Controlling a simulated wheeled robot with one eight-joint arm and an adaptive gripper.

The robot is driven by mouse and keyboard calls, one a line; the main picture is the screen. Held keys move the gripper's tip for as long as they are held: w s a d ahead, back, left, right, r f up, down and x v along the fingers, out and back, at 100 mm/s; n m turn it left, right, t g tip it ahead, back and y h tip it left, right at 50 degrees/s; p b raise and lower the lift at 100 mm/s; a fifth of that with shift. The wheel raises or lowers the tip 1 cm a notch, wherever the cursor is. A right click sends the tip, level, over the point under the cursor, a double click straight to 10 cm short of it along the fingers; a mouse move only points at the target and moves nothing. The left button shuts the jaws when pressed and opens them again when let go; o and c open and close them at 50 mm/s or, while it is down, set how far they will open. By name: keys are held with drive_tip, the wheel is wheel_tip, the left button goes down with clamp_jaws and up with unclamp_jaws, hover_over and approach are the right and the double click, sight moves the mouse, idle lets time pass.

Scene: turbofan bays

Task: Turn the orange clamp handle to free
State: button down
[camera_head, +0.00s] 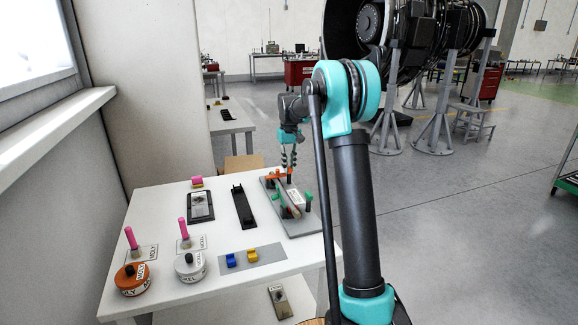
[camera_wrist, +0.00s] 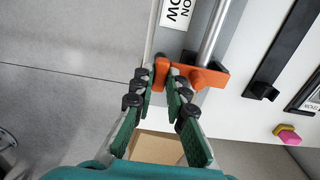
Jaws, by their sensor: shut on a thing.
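The orange clamp handle (camera_wrist: 204,77) crosses the end of a grey metal rod (camera_wrist: 213,36) in the wrist view. In the head view the orange clamp handle (camera_head: 275,173) is at the far end of a grey fixture plate (camera_head: 303,228). My gripper (camera_wrist: 160,76) has its green fingers on either side of the handle's left end, shut on it. In the head view my gripper (camera_head: 288,162) reaches down over the far end of the plate. The fingers hide part of the handle.
The white table (camera_head: 165,287) also holds a black rail (camera_head: 243,207), a dark tray (camera_head: 200,207), an orange-lidded tin (camera_head: 131,279) and a white tin (camera_head: 189,266). Green clamps (camera_head: 308,197) stand on the plate. A wall lies left; open floor lies right.

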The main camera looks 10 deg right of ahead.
sight(289, 167)
drive_tip(key=c, duration=1.5)
unclamp_jaws()
drive_tip(key=shift+c, duration=0.2)
wheel_tip(289, 167, up, 12)
